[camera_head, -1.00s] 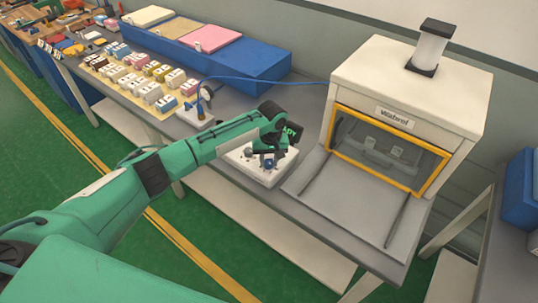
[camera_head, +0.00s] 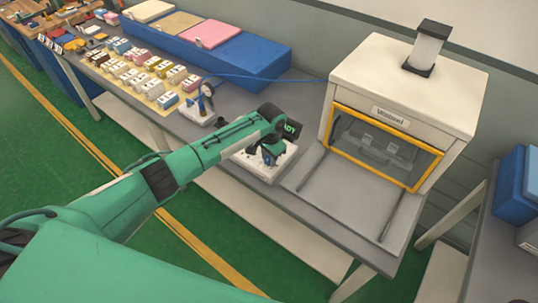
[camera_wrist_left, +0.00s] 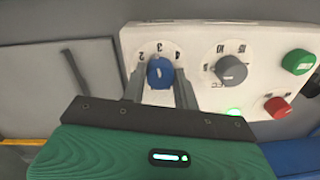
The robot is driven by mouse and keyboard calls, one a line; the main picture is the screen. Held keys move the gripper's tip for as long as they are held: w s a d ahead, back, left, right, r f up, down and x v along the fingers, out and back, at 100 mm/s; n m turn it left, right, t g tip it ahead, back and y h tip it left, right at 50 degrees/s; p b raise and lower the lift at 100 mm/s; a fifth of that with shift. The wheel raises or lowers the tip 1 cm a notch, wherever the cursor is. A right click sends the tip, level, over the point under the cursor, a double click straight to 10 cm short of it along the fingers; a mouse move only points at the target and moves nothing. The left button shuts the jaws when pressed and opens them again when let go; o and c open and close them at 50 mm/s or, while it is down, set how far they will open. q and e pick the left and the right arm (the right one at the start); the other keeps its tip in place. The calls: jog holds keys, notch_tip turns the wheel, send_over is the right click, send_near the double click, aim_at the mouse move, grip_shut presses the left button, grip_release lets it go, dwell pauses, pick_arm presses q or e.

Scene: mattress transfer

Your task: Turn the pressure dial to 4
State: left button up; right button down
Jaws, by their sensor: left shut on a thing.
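The white control box (camera_head: 262,170) stands on the bench, left of the press, and it also fills much of the left wrist view (camera_wrist_left: 205,42). It carries a blue dial (camera_wrist_left: 160,71) with an upside-down number scale; 4, 3 and 2 show along its far side. A faint light mark shows on the dial, but I cannot read its setting surely. My left gripper (camera_wrist_left: 159,84) is shut on the blue dial, a finger at each side; in the head view the gripper (camera_head: 270,152) hides most of the box's controls. My right gripper is out of view.
A grey dial (camera_wrist_left: 231,70), a green button (camera_wrist_left: 298,62) and a red button (camera_wrist_left: 277,106) sit beside the blue dial. The press (camera_head: 405,95) is to the right. A gauge (camera_head: 207,90) stands to the left.

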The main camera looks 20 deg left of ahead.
pick_arm(q)
jog(key=m, duration=0.5)
jog(key=shift+r+m, duration=0.1)
jog(key=shift+m, duration=0.3)
jog(key=m, duration=0.3)
jog(key=shift+m, duration=1.4)
jog(key=o, duration=1)
